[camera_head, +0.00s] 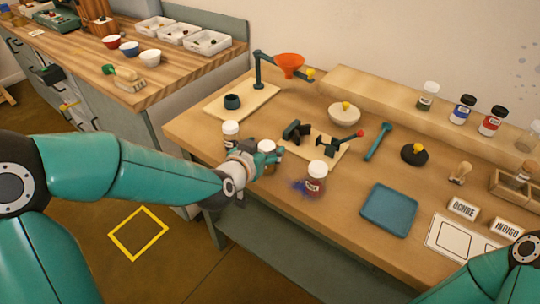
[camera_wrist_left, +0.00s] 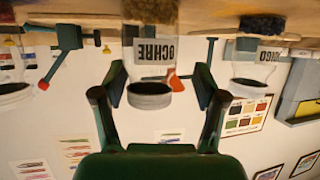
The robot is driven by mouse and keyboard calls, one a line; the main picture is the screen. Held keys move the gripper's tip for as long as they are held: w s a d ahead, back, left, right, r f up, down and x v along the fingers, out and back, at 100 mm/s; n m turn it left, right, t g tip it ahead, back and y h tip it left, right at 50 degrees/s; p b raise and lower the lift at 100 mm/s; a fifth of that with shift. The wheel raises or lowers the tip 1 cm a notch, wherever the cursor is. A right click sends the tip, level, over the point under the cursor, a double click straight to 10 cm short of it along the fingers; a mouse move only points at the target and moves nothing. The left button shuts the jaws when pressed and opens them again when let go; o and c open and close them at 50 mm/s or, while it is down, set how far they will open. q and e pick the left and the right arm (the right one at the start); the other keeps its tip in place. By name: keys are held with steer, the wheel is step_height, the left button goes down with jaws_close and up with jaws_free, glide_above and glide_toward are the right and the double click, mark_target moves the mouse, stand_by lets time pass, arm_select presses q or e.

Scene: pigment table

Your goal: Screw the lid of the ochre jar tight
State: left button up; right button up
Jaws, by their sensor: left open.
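The ochre jar (camera_head: 267,160) stands on the wooden table, partly hidden by my left gripper (camera_head: 264,156). The upside-down left wrist view shows its OCHRE label (camera_wrist_left: 154,50) and a pale, grey-edged lid or rim (camera_wrist_left: 149,95) at its top. In that view my left gripper (camera_wrist_left: 160,90) is open, with one finger on either side of the jar's upper end. I cannot tell whether the lid is seated tight. My right gripper is out of view; only part of my right arm shows.
The indigo jar (camera_head: 231,134) and a red-brown jar (camera_head: 316,178) stand close on either side. Blue powder (camera_head: 294,187) lies beside the latter. A clamp fixture (camera_head: 336,143) stands behind. A blue tray (camera_head: 388,210) and the name cards (camera_head: 465,209) are to the right.

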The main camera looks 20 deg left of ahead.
arm_select(q)
steer(key=shift+s+d+r, duration=0.1)
steer(key=shift+d, duration=0.3)
steer(key=shift+c, duration=0.2)
steer(key=c, duration=1.3)
steer(key=shift+o, duration=0.2)
steer(key=shift+r, duration=0.8)
step_height(320, 180, up, 7)
steer(key=p, duration=0.3)
steer(key=shift+r, duration=0.2)
step_height(320, 180, up, 11)
steer(key=p, duration=0.7)
